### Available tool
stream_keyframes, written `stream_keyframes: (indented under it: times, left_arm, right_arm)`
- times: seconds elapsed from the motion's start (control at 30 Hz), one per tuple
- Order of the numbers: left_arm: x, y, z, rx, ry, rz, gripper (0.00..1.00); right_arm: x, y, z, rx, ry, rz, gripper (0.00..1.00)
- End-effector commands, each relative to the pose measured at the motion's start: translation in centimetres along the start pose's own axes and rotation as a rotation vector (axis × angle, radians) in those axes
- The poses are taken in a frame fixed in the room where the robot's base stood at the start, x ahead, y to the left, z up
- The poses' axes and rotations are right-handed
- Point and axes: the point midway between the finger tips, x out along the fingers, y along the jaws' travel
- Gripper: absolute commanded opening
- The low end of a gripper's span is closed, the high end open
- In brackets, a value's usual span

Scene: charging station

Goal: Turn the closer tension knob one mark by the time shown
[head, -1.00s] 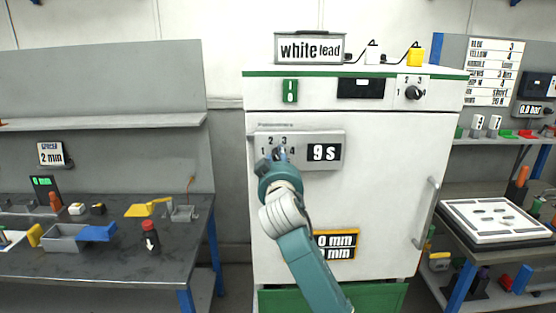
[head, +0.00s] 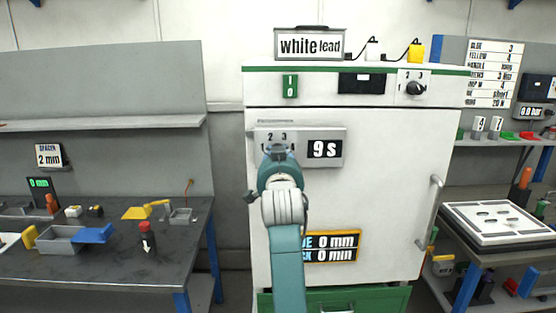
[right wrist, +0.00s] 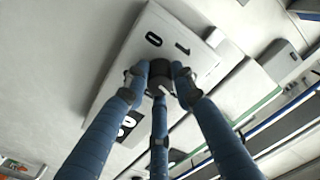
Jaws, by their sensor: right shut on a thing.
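The white panel (head: 335,133) on the cabinet front carries a dial with marks 2 and 3 visible. A display (head: 324,149) on it reads "9 s". My right gripper (head: 278,152) is at the dial and hides the knob in the head view. In the right wrist view its blue fingers (right wrist: 160,80) are closed around the dark knob (right wrist: 161,72). The knob's pointer setting cannot be read clearly. My left gripper is not in view.
A second knob (head: 416,88) sits at the cabinet's upper right, above the door handle (head: 431,212). A black and yellow sign (head: 333,246) is below the panel. A grey workbench (head: 100,258) stands left, and a white tray (head: 492,235) lies right.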

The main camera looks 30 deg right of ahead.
Motion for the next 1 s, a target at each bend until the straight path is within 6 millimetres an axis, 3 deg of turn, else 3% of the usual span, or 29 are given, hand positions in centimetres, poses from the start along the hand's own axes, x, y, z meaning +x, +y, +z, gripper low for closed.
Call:
stream_keyframes:
  times: [0.4,1.0]
  left_arm:
    - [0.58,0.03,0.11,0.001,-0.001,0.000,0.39]
    - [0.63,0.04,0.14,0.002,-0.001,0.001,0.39]
  right_arm:
    - [0.04,0.13,0.65,0.227,-0.014,0.006,0.00]
    - [0.05,0.14,0.66,0.270,-0.014,0.006,0.00]
